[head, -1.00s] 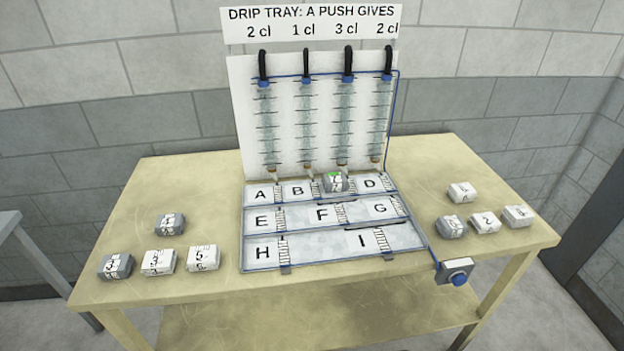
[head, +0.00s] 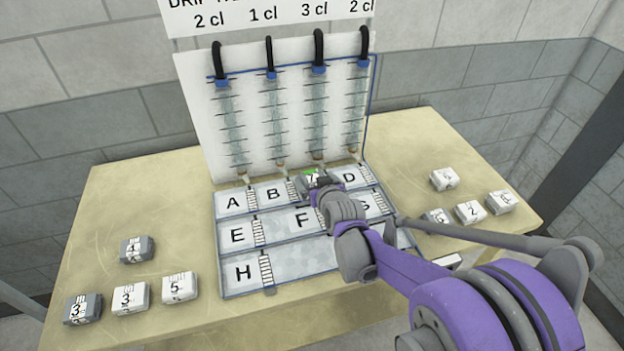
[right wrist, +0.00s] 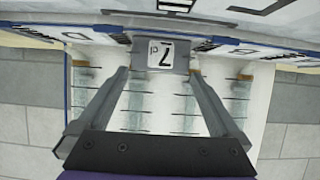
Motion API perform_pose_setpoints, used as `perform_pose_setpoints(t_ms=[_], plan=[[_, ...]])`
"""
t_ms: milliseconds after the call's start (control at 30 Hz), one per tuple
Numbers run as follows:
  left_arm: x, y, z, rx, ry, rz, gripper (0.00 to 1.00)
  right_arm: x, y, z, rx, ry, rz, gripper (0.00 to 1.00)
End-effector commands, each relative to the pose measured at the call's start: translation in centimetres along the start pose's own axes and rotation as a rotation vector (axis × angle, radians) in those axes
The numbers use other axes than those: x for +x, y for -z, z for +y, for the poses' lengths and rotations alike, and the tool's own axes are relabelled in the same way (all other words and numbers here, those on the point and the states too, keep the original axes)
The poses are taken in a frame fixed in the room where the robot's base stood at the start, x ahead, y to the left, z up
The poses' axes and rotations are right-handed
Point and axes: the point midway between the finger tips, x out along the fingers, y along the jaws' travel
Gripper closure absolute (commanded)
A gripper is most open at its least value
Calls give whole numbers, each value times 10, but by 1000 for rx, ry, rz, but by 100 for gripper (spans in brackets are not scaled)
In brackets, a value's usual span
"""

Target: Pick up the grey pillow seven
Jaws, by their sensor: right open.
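The grey pillow seven (head: 312,176) lies in the top row of the drip tray (head: 233,287), between the cells B and D, with a green patch showing at its top. My right gripper (head: 319,187) reaches over the tray to it and partly covers it. In the right wrist view the grey pillow seven (right wrist: 161,56) shows its label 7 between the tips of my right gripper (right wrist: 160,76). The fingers are open, one on each side of it; I cannot tell whether they touch it. My left gripper is not in view.
The board with several tubes (head: 290,122) stands right behind the tray. Grey and white pillows lie on the table left, such as a white five (head: 180,288), and right, such as a white two (head: 469,212). My right arm covers the tray's lower right.

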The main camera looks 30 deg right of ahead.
Motion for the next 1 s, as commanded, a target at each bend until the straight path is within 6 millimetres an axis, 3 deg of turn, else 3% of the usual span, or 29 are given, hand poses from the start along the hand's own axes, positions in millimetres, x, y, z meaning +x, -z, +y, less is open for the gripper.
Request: perform_pose_setpoints(t_ms=[267,600,900,1000], plan=[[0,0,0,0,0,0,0,20,0,0,0,1,-1,0],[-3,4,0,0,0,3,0,61,1,2,0,1,-1,0],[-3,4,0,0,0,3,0,66,0,2,0,1,-2,0],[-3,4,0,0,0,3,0,66,0,2,0,1,-2,14]])
